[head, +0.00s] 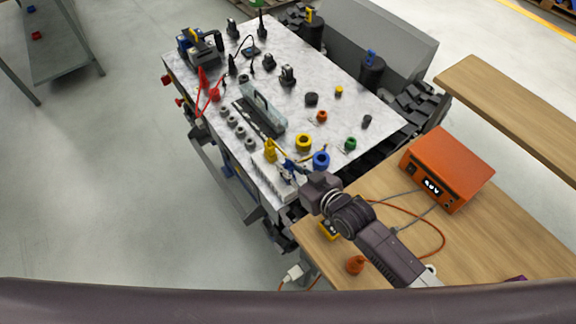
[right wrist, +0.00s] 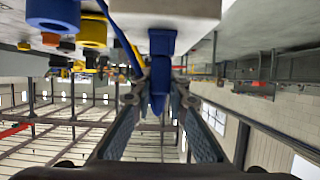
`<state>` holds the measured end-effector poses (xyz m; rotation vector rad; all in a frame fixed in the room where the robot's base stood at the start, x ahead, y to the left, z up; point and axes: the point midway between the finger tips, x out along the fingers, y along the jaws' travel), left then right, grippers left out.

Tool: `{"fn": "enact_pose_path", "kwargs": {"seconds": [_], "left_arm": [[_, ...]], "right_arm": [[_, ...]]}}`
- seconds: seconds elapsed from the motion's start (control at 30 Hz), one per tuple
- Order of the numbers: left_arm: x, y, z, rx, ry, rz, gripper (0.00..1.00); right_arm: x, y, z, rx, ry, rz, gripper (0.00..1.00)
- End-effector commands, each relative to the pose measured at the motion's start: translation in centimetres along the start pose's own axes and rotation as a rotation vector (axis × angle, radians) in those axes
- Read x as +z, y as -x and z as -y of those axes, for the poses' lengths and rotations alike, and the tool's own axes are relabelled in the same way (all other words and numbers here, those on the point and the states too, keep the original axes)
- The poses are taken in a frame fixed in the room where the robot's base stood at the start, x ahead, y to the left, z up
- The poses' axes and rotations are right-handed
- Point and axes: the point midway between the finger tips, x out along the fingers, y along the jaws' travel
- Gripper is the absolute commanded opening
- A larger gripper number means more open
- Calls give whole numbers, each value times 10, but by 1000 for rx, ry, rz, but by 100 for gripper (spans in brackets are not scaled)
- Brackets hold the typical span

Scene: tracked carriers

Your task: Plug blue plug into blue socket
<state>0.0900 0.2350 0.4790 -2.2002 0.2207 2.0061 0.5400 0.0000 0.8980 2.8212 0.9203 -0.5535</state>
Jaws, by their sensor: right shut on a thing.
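The blue plug (head: 287,164) is in my right gripper (head: 294,174), over the near corner of the carrier's light top. In the right wrist view the blue plug (right wrist: 161,70) stands between the two fingers (right wrist: 159,100), which are shut on it. Its far end meets or overlaps a white block (right wrist: 185,12); I cannot tell whether they touch. A blue ring-shaped socket (head: 321,160) stands on the top just right of the gripper; a blue round part, likely this socket (right wrist: 52,14), shows at upper left in the wrist view. My left gripper is not in view.
A yellow plug (head: 270,151) and a yellow ring socket (head: 303,142) are close by. A white ribbed block (head: 278,183) lines the near edge. An orange box (head: 447,168) and cables lie on the wooden bench (head: 480,215) at right.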

Motion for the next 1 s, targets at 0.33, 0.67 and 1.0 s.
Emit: {"fn": "enact_pose_path", "kwargs": {"seconds": [0.33,0.67,1.0], "left_arm": [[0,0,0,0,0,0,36],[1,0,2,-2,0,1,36],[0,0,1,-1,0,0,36]], "right_arm": [[2,0,0,0,0,4,35],[3,18,0,0,0,6,35],[3,88,0,-1,1,7,35]]}}
